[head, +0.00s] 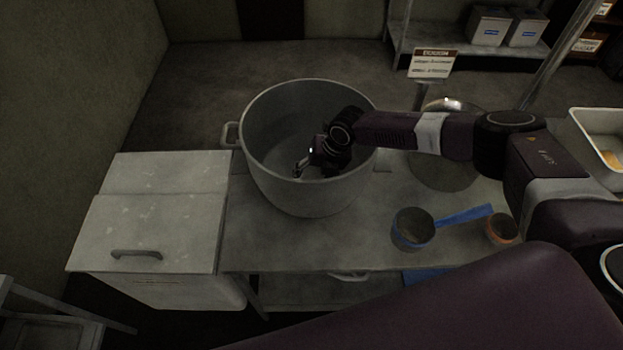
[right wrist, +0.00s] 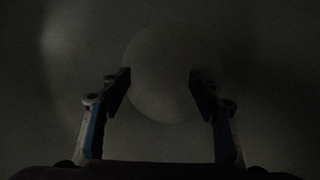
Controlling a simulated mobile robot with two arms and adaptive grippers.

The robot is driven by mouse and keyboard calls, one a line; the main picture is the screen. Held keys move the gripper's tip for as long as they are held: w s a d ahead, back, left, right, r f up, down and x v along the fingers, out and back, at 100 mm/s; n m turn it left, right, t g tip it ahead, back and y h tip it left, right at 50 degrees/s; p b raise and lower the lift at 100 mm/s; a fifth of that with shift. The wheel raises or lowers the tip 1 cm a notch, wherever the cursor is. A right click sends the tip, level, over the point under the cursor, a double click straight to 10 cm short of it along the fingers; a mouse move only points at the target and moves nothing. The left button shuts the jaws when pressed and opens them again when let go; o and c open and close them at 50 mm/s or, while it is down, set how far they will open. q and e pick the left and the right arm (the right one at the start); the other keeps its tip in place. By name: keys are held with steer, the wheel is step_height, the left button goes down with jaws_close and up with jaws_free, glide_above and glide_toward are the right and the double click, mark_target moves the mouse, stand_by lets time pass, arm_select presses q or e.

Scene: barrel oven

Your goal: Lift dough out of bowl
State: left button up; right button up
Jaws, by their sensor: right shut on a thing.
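The bowl is a large deep grey metal pot (head: 285,196) on the worktable in the head view. My right arm reaches over its right rim, and my right gripper (head: 302,168) is inside it. In the dim right wrist view, a round pale ball of dough (right wrist: 160,95) sits between the two fingers of the right gripper (right wrist: 160,82). The gripper is shut on the dough, with the fingers at its two sides. In the head view I cannot make out the dough inside the bowl. My left gripper is in neither view.
A white lidded bin (head: 150,235) stands left of the worktable (head: 300,245). A measuring cup with a blue handle (head: 412,230) and a small orange-rimmed cup (head: 501,229) are at the right front. A round metal bowl (head: 440,175) lies beneath my arm, with a sign (head: 434,63) behind.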

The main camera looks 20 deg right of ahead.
jaws_close()
steer(key=shift+w+r, duration=0.1)
steer(key=shift+w, duration=0.05)
steer(key=shift+r, duration=0.1)
steer(key=shift+w+r, duration=0.1)
steer(key=shift+r, duration=0.4)
step_height(320, 180, up, 17)
steer(key=b, duration=0.4)
step_height(320, 180, up, 13)
steer(key=p, duration=1.1)
glide_above(312, 171)
steer(key=shift+f, duration=0.1)
